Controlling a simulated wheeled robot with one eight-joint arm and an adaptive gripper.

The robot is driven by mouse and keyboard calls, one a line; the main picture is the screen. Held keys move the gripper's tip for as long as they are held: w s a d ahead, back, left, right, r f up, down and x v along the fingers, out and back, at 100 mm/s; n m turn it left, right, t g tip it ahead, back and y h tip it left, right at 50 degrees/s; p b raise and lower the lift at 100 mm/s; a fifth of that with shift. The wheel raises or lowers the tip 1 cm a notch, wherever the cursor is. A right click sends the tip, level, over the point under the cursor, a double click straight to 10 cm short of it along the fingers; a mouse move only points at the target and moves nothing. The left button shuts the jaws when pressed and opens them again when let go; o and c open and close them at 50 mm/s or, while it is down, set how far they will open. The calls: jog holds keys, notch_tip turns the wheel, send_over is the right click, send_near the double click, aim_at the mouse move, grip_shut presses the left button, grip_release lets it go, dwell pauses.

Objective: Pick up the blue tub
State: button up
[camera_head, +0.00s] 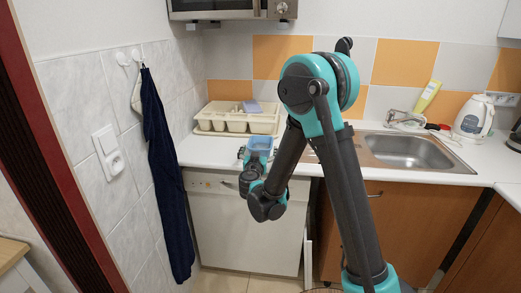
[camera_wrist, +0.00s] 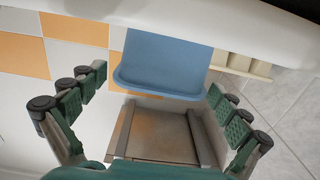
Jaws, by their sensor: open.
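The blue tub (camera_wrist: 165,62) is in the wrist view, just ahead of my gripper (camera_wrist: 158,86) and between the lines of its two fingers. My gripper is open, with one green-padded finger on each side and nothing clasped. In the head view the blue tub (camera_head: 260,142) shows at the front edge of the counter, and my gripper (camera_head: 256,157) is right at it, partly hidden by my wrist and arm. I cannot tell whether the fingers touch the tub.
A cream dish rack (camera_head: 237,124) stands behind on the counter (camera_head: 205,153), with a purple-blue item in it. A sink (camera_head: 407,151), a green-yellow bottle (camera_head: 427,96) and a white kettle (camera_head: 473,119) are to the right. A dark blue cloth (camera_head: 166,185) hangs on the left wall.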

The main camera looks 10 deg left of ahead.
aim_at(262, 138)
jog(key=w, duration=0.5)
jog(key=shift+w+f, duration=0.2)
jog(key=shift+w, duration=0.1)
jog(key=c, duration=1.1)
